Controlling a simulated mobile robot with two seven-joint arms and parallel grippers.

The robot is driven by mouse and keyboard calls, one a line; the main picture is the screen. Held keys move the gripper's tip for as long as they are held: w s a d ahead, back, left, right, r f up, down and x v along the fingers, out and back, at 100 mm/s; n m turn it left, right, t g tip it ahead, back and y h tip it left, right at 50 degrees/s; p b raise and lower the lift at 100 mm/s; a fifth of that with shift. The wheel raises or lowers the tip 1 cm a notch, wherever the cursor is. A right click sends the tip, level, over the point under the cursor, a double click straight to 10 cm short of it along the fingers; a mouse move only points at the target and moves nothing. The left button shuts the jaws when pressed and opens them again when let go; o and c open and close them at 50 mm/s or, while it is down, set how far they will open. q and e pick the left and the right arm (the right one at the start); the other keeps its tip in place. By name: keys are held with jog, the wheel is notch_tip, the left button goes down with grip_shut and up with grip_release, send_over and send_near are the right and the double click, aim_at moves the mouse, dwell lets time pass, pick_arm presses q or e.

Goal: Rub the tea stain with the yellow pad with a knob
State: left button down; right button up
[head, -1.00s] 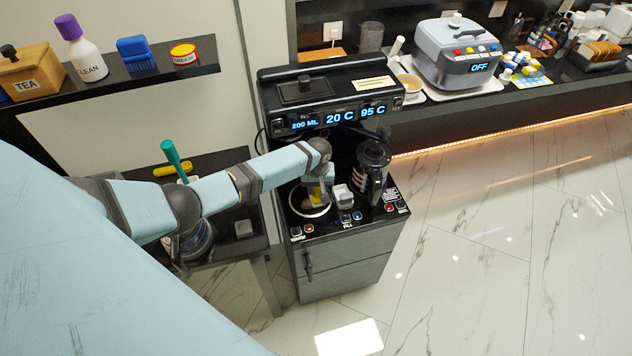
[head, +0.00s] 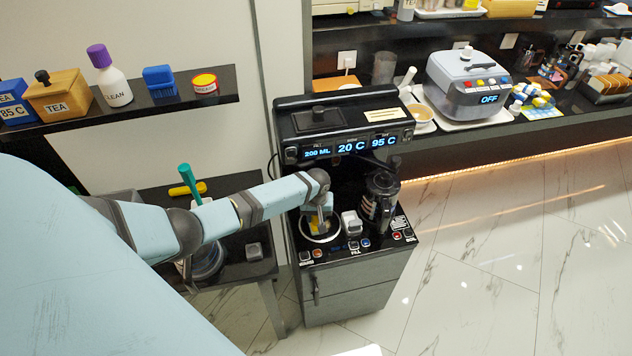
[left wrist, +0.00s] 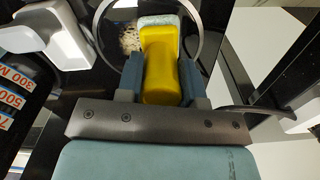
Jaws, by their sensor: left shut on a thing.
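My left gripper (head: 318,220) is over the ringed round plate (head: 334,236) on the left of the black tea machine's deck. In the left wrist view its two fingers (left wrist: 160,85) are shut on the yellow knob (left wrist: 160,70) of the pad. The pad's pale, rough face (left wrist: 162,20) shows at the knob's far end, inside the metal ring. A tan, speckled stain (left wrist: 131,39) shows just left of the pad, inside the ring. I cannot tell whether the pad touches the surface. In the head view the yellow pad (head: 316,228) is mostly hidden by the gripper. My right gripper is not in view.
A dark glass jug (head: 381,195) stands right of the plate, with a small whitish block (head: 351,222) between. Buttons line the deck's front edge. The machine's display head (head: 345,140) overhangs behind. A low side table (head: 250,268) stands left.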

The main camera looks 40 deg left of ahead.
pick_arm(q)
jog(key=shift+w+d+b, duration=0.35)
jog(key=shift+w+d, duration=0.8)
jog(key=shift+w, duration=0.2)
jog(key=shift+r, duration=0.1)
jog(key=shift+s+a+p, duration=0.3)
jog(key=shift+s+p, duration=0.1)
jog(key=shift+p, duration=0.1)
jog(key=shift+s+a+p, duration=0.7)
jog(key=shift+s+p, duration=0.15)
jog(key=shift+s, duration=0.05)
jog(key=shift+s+a, duration=0.2)
jog(key=shift+f, duration=0.2)
